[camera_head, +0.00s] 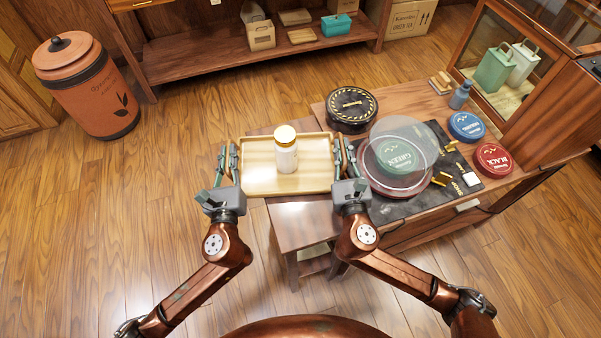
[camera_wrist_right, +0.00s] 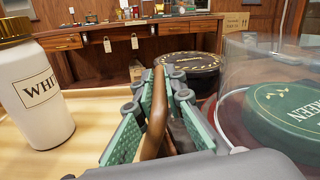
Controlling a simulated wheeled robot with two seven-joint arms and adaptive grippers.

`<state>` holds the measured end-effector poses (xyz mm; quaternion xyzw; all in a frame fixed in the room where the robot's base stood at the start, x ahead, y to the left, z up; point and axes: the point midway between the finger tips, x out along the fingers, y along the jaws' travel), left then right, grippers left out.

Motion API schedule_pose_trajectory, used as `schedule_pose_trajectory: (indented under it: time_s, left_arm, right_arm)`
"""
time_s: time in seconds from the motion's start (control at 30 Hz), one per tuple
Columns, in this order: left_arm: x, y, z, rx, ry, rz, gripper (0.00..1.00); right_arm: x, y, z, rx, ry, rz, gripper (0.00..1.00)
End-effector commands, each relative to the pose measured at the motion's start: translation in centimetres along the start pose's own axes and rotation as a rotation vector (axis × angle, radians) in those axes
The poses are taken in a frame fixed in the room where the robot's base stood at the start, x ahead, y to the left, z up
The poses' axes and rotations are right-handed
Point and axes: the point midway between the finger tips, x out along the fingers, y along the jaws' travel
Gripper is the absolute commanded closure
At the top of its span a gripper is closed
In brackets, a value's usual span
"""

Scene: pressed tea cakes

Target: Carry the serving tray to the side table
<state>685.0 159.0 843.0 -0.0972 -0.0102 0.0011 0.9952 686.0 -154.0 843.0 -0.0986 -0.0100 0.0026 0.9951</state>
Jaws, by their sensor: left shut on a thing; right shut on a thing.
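The light wooden serving tray (camera_head: 258,178) is level in the head view, over the small side table (camera_head: 300,225). I cannot tell whether it touches the tabletop. A white jar with a gold lid (camera_head: 286,155) stands upright on it; in the right wrist view the jar (camera_wrist_right: 45,105) shows the letters "WHI". My left gripper (camera_head: 228,160) is shut on the tray's left end. My right gripper (camera_head: 343,157) is shut on the right end; the right wrist view shows a brown handle (camera_wrist_right: 156,112) between its green pads. The left grip is partly hidden.
Right of the tray, a clear round cover (camera_head: 400,150) stands over a green tin, close to my right gripper. A black-and-yellow round tin (camera_head: 352,108), a blue tin (camera_head: 466,126) and a red tin (camera_head: 494,160) are nearby. An orange bin (camera_head: 90,90) stands left; floor between is clear.

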Motion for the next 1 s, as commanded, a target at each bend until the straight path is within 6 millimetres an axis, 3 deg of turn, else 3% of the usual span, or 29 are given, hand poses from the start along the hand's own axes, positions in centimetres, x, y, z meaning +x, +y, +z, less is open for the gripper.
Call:
schedule_pose_trajectory:
  time_s: [0.1,0.13,0.4,0.87,1.0]
  left_arm:
    - [0.0,0.3,-0.5,0.0,-0.002,0.005,1.0]
    - [0.0,0.3,-0.7,0.001,0.0,0.005,0.89]
    - [0.0,0.2,-0.6,0.0,-0.001,0.002,0.72]
    - [-0.1,0.1,-0.6,-0.001,0.0,0.0,0.72]
    - [-1.3,0.1,-0.7,-0.001,0.001,0.0,0.72]
  right_arm:
    - [0.0,-0.1,-0.5,-0.002,-0.001,-0.005,1.0]
    - [0.0,0.0,-0.7,-0.001,0.001,-0.005,0.89]
    - [0.0,0.0,-0.6,0.0,0.0,-0.002,0.72]
    - [0.0,0.1,-0.6,0.0,-0.001,-0.001,0.72]
    - [0.0,0.1,-0.6,0.0,-0.001,0.0,0.72]
